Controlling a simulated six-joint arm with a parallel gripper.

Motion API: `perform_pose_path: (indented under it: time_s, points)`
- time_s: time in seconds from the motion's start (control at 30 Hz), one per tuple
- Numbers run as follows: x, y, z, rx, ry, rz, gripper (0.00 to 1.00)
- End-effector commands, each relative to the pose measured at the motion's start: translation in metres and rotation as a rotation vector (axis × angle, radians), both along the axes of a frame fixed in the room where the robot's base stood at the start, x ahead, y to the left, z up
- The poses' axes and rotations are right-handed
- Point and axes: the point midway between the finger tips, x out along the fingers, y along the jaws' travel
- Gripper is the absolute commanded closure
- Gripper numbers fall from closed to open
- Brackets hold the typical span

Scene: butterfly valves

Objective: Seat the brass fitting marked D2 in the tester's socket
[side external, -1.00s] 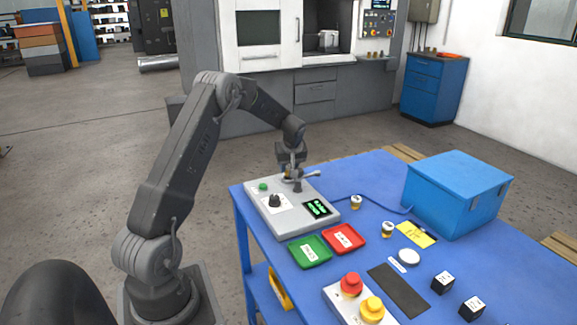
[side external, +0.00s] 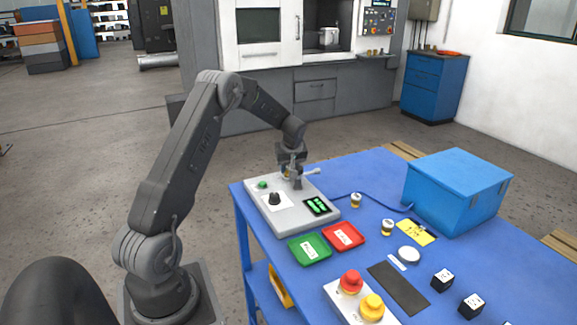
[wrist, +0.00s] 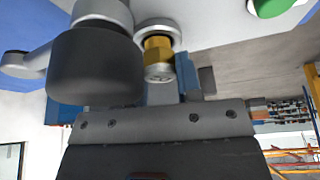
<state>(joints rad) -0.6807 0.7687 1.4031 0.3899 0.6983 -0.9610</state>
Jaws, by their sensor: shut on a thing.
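My gripper (side external: 291,172) is over the back part of the grey tester (side external: 272,220), pointing down. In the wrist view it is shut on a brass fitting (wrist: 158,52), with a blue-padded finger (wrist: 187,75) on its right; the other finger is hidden. The fitting's far end meets a pale metal ring (wrist: 160,27), which looks like the socket; how deep it sits I cannot tell. No D2 mark is readable. A dark grey cylinder (wrist: 92,65) with a pale arm stands close on the left and covers part of the view. The tester's lever end (side external: 315,171) shows beside my gripper.
The tester carries a green button (side external: 262,185), a black knob (side external: 274,199) and a lit display (side external: 316,207). Green (side external: 310,249) and red (side external: 344,237) trays lie in front. Two small brass-coloured fittings (side external: 356,200) (side external: 387,227) stand right. A blue box (side external: 457,190) fills the back right.

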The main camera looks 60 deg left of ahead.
Motion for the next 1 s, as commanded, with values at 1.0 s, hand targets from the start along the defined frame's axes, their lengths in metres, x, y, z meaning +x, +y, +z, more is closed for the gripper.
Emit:
perform_pose_path:
  time_s: [1.0]
  points:
    - [0.0000, 0.0001, -0.0069, 0.000, 0.000, 0.000, 0.66]
